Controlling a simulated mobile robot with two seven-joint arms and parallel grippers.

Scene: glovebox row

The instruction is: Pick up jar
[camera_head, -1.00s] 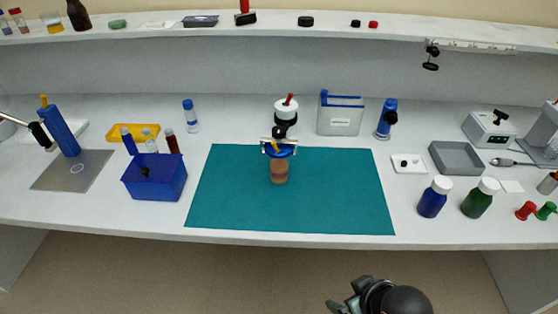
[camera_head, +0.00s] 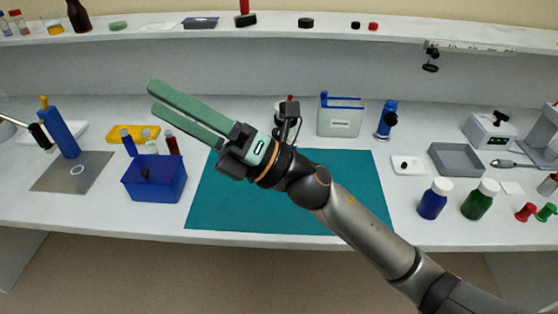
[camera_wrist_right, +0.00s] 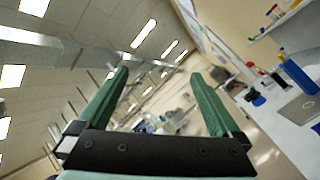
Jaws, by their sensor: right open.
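My right gripper (camera_head: 152,97) is raised in front of the bench, its green fingers pointing up and left, open with nothing between them. It also shows in the right wrist view (camera_wrist_right: 160,75), with fingers apart and mostly ceiling beyond. The brown jar with a blue top seen earlier on the teal mat (camera_head: 330,210) is now hidden behind my right arm. A blue bottle (camera_head: 432,202) and a green bottle (camera_head: 477,203), both white-capped, stand right of the mat. My left gripper is not in view.
A blue bin (camera_head: 165,185) stands left of the mat, below the gripper. A clear container (camera_head: 340,118) and a blue device (camera_head: 386,120) stand behind the mat. A grey tray (camera_head: 456,160) lies at right. A shelf (camera_head: 340,27) runs along the back. The mat's visible part is bare.

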